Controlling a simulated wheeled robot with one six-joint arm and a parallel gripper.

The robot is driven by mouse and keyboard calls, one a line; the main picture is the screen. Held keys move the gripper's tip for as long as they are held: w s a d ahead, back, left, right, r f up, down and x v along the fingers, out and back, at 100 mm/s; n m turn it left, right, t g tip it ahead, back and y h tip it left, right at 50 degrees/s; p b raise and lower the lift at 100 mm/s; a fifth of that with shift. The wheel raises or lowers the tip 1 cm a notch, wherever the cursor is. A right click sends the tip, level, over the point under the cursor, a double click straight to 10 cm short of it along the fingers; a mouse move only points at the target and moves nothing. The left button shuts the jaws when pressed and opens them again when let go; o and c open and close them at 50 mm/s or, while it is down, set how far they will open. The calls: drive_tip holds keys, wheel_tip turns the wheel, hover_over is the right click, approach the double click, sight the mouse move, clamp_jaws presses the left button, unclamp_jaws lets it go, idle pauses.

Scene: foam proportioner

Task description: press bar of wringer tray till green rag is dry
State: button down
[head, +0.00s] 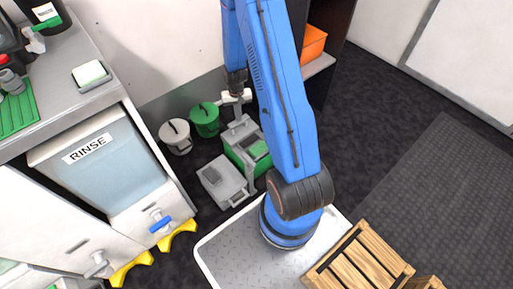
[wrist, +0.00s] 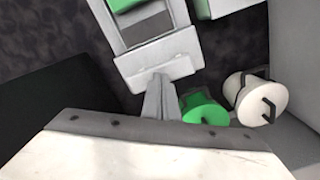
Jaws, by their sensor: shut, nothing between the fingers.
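The wringer tray (head: 240,130) is a grey and green unit on the dark floor, left of my arm in the head view.
A green bin (head: 205,119) and a white bin (head: 176,134) stand left of the tray, near the wall. A grey box (head: 223,181) lies in front. The RINSE cabinet (head: 100,155) is at left; wooden crates (head: 360,262) are at lower right. Floor at right is clear.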

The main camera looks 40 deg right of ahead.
wheel_tip(320, 180, up, 6)
drive_tip(key=shift+r, duration=0.25)
idle(0.6)
idle(0.4)
